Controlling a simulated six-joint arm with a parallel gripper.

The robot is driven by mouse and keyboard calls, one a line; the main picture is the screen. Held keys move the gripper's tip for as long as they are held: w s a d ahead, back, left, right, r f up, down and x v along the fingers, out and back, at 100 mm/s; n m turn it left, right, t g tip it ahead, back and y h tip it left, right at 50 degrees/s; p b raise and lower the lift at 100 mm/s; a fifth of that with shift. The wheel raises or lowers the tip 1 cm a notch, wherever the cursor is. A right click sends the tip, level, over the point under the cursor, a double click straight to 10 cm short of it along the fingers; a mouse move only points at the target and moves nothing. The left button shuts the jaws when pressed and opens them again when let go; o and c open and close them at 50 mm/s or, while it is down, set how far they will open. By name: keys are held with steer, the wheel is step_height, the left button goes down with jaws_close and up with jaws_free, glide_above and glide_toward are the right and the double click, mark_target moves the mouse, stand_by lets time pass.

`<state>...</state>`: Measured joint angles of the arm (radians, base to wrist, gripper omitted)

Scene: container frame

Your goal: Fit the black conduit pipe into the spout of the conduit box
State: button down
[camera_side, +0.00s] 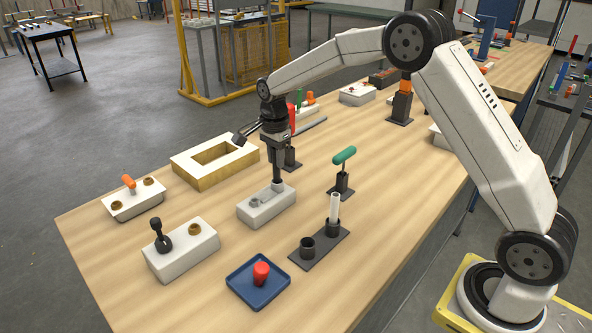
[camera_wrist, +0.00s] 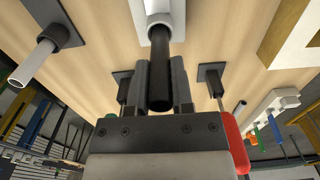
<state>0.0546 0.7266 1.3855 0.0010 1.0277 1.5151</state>
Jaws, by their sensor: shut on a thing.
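The conduit box is a white block (camera_side: 266,207) on the table with a grey fitting (camera_side: 255,202) on top. In the wrist view, its grey spout (camera_wrist: 158,8) is at the top centre. The black conduit pipe (camera_wrist: 160,70) is between my gripper's fingers, its far end at the spout's rim. In the side view, the pipe (camera_side: 277,184) stands upright below my gripper (camera_side: 276,155), its lower end at the back end of the box. My gripper (camera_wrist: 160,88) is shut on the pipe. I cannot tell how far the pipe is inside the spout.
A wooden frame (camera_side: 185,178) lies left of the box. A red handle (camera_side: 291,118) stands close behind my gripper. A green-handled tool (camera_side: 344,156) and a white tube (camera_side: 335,205) in a black holder stand to the right. A blue tray (camera_side: 245,292) holds a red piece.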

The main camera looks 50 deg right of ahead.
steer(key=shift+f, duration=0.65)
stand_by(0.8)
steer(key=shift+c, duration=2.1)
jaws_free()
steer(key=shift+r, duration=0.15)
steer(key=shift+r, duration=3.8)
steer(key=shift+r, duration=3)
